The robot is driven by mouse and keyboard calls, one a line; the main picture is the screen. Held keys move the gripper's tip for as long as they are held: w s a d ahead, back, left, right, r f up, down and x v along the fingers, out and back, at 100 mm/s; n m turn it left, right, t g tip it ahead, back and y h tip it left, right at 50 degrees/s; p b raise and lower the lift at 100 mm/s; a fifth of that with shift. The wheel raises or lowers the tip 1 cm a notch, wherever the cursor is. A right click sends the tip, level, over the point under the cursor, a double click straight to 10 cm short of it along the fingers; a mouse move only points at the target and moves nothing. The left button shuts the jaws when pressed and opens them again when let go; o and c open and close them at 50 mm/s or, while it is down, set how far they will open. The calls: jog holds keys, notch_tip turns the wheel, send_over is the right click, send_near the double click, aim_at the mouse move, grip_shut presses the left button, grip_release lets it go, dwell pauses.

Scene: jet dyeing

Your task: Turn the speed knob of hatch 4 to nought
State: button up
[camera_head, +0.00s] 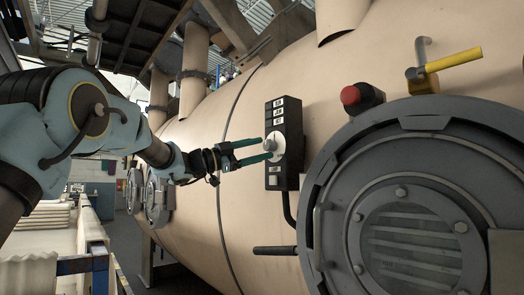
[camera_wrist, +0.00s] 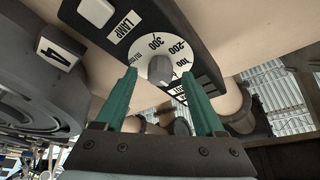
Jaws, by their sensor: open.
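The speed knob (camera_head: 270,146) is a small grey knob on a white round dial, on a dark control box (camera_head: 284,118) fixed to the beige vessel. In the wrist view the knob (camera_wrist: 160,69) shows with the dial marks 300, 200 and 100 around it. Which mark it points to I cannot tell. My gripper (camera_head: 266,150) is open, with its two green fingers reaching to the dial. In the wrist view the fingertips (camera_wrist: 159,76) lie on either side of the knob, with gaps showing. Contact is not clear. A plate with a 4 (camera_wrist: 60,52) sits beside the box.
A large round grey hatch (camera_head: 410,230) is right of the box, with a black handle (camera_head: 275,250) at its left. Above it are a red button (camera_head: 350,95) and a yellow-handled valve (camera_head: 452,60). A lamp switch (camera_wrist: 97,12) is on the same box.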

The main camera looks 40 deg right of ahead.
jog(key=b+v, duration=0.2)
jog(key=v, duration=0.7)
jog(key=shift+a, duration=0.25)
